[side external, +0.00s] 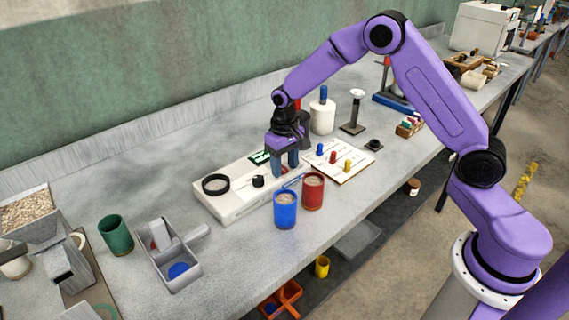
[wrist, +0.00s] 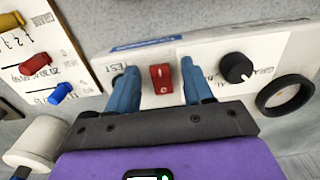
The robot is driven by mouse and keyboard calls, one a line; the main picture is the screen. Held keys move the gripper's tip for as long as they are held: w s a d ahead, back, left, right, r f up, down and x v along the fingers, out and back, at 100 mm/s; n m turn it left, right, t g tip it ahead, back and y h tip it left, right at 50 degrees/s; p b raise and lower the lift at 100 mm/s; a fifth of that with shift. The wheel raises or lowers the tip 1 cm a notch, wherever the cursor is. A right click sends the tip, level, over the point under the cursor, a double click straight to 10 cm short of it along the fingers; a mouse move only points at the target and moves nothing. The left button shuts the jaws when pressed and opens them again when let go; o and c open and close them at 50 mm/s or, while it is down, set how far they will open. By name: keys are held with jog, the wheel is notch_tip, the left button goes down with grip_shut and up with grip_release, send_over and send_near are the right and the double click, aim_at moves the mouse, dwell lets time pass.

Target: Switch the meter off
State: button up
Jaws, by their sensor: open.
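The meter (side external: 238,204) is a long white box on the bench, with a black ring, a black knob (wrist: 236,67) and a small green display (side external: 260,158). Its red rocker switch (wrist: 161,79) has a white mark and sits on the panel beside the word TEST. A little of the switch's red shows in the side view, mostly hidden by my fingers. My gripper (side external: 285,171) is open, pointing down just over the meter. In the wrist view my gripper's blue fingertips (wrist: 159,68) stand either side of the switch, with gaps between. I cannot tell which way the switch is set.
A blue cup (side external: 285,213) and a red cup (side external: 313,193) stand close in front of the meter. A white board (side external: 352,172) with coloured pegs lies to its right. A white bottle (side external: 322,118) stands behind. A green cup (side external: 115,237) and grey tray (side external: 192,280) are left.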

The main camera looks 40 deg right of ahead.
grip_shut()
jog(key=shift+w, duration=0.15)
jog(key=shift+w+r+g, duration=0.1)
jog(key=shift+w+g, duration=0.05)
jog(key=shift+g, duration=0.6)
jog(key=shift+w+g, duration=0.15)
jog(key=shift+g, duration=0.6)
grip_release()
jog(key=shift+r, duration=0.1)
